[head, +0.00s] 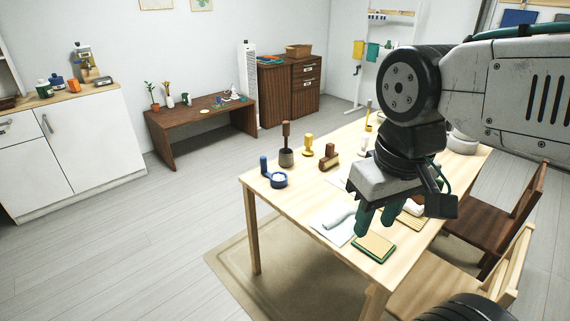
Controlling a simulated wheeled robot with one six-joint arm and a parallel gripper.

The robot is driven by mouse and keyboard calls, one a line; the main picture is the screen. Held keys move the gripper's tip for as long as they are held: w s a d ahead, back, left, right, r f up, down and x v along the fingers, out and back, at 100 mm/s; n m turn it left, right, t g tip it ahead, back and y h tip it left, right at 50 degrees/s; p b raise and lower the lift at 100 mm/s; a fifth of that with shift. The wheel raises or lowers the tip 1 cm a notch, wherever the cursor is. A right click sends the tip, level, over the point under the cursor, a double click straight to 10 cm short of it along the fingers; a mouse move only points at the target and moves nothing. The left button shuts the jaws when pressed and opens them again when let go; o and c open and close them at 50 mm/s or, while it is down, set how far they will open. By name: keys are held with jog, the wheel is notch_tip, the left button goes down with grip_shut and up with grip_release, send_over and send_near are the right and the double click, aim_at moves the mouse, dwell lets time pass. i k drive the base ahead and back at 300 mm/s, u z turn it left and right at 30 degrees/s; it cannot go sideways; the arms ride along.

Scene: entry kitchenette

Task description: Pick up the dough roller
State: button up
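My gripper (376,222) has green fingers that point down over the near half of the light wood table (288,212). The fingers look apart, with nothing seen between them. I cannot tell for sure which object is the dough roller. A brown piece with a lighter base (329,158) lies on the table left of my gripper and may be it. A yellow upright piece (308,146) stands beside it. A whitish rounded object (340,217) lies on a white sheet just left of the fingers. My arm hides part of the table behind it.
A dark cup with a brown handle (286,152) and a blue-handled item (272,174) stand at the table's left. A green-edged pad (374,247) lies near the front edge. Chairs (515,210) stand at the right. The floor to the left is clear.

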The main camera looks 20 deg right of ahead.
aim_at(330, 158)
jog(key=u, duration=0.95)
jog(key=i, duration=3)
jog(key=z, duration=3.35)
jog(key=i, duration=0.45)
jog(key=u, duration=0.1)
